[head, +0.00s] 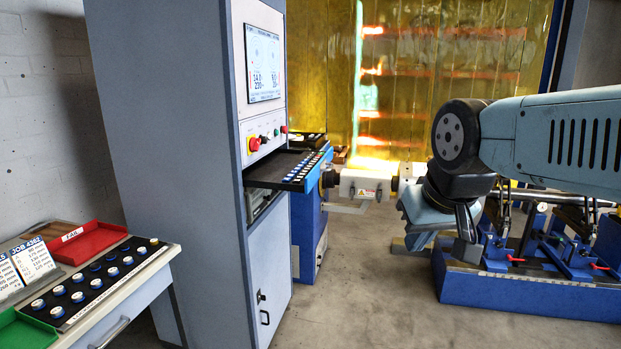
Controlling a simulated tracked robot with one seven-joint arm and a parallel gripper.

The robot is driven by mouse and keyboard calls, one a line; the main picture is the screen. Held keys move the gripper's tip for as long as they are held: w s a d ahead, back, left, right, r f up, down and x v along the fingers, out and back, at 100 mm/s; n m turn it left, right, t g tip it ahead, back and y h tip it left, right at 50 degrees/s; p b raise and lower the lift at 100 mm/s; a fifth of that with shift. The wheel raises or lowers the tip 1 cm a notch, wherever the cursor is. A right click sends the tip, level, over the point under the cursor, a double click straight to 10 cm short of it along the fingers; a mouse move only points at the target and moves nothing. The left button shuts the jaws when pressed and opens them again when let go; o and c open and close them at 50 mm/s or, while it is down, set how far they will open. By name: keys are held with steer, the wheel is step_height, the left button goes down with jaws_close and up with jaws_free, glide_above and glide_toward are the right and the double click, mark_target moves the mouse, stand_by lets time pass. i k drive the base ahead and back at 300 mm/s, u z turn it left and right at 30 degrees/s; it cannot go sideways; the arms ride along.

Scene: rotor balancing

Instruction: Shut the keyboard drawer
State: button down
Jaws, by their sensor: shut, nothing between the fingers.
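The keyboard drawer (273,172) is a dark tray with keys on it. It sticks out from the front of the tall grey cabinet (165,150), below the screen and the buttons, so it stands open. My gripper (468,250) hangs at the right of the picture, pointing down, with its fingers together and empty. It is well apart from the drawer, to the right of it in the picture.
A bench (135,293) with a black tray of round pieces, a red tray (82,243) and a green tray stands at lower left. A blue balancing machine (525,293) stands behind my gripper. Grey floor (360,300) is clear between cabinet and machine.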

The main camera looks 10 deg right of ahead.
mark_target(268, 172)
steer(key=u, duration=0.25)
steer(key=i, duration=1.1)
steer(key=z, duration=0.4)
